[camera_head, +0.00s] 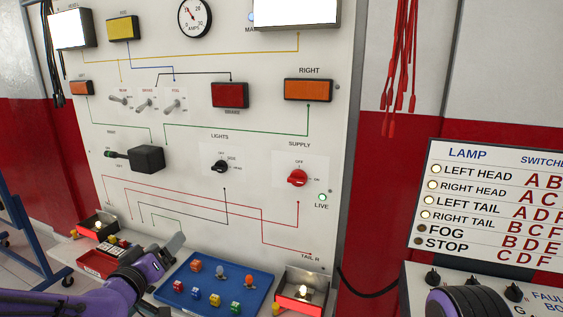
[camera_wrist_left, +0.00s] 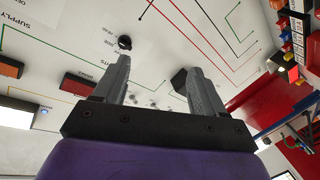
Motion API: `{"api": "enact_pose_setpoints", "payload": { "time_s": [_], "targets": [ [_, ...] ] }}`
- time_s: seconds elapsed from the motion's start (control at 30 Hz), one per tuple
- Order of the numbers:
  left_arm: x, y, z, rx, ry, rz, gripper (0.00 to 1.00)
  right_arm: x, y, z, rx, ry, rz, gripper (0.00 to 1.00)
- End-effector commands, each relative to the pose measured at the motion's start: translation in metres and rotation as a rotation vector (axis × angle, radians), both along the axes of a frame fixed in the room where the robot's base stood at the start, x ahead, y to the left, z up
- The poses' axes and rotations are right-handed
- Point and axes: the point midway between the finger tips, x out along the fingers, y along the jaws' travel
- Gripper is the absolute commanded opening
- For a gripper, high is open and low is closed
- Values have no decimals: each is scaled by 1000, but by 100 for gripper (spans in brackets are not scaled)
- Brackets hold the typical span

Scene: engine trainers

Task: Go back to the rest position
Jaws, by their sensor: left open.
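My left gripper (camera_head: 172,250) is low in front of the white trainer board (camera_head: 240,120), above the bench and near the left end of a blue tray (camera_head: 216,261). In the left wrist view my left gripper (camera_wrist_left: 155,66) has its two grey fingers apart, with nothing held between them. The board shows turned over behind the fingers. The fingers look clear of the board and tray, but the exact gap cannot be told. My right gripper is not in view.
The blue tray holds several small coloured parts. A red tray (camera_head: 95,264) is at its left and an open box with a lit bulb (camera_head: 301,289) at its right. Red leads (camera_head: 401,70) hang right of the board. A blue stand (camera_head: 35,240) is far left.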

Motion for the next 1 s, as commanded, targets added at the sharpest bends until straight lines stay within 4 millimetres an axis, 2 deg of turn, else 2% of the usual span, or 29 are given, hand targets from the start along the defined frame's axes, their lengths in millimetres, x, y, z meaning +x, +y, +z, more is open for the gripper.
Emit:
{"api": "enact_pose_setpoints", "payload": {
  "time_s": [0.03, 0.17, 0.27, 0.33, 0.37, 0.4, 0.47, 0.5, 0.57, 0.6, 0.7, 0.8, 0.9, 1.0],
  "targets": [
    [-4, 1, -22, -19, 47, 23, 71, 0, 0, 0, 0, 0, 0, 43],
    [-19, 7, -80, -65, 174, 98, 71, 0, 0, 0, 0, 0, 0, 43],
    [-42, 12, -136, -87, 296, 173, 71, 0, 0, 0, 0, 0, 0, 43],
    [-69, 18, -184, -87, 405, 236, 71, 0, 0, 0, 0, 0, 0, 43],
    [-83, 21, -206, -82, 456, 265, 71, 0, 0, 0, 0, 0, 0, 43],
    [-106, 25, -235, -68, 527, 303, 71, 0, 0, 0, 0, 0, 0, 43],
    [-144, 31, -275, -36, 633, 355, 71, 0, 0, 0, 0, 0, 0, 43],
    [-171, 35, -298, -6, 703, 383, 71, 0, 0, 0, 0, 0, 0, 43],
    [-214, 40, -329, 48, 808, 409, 71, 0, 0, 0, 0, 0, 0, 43],
    [-242, 42, -347, 89, 876, 411, 71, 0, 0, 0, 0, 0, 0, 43],
    [-302, 42, -378, 173, 1020, 386, 71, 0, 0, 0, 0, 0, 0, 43],
    [-340, 41, -395, 220, 1109, 355, 71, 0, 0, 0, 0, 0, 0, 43],
    [-356, 39, -401, 230, 1147, 348, 71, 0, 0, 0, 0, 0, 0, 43],
    [-358, 39, -402, 229, 1152, 347, 71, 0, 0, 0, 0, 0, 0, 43]
  ]
}}
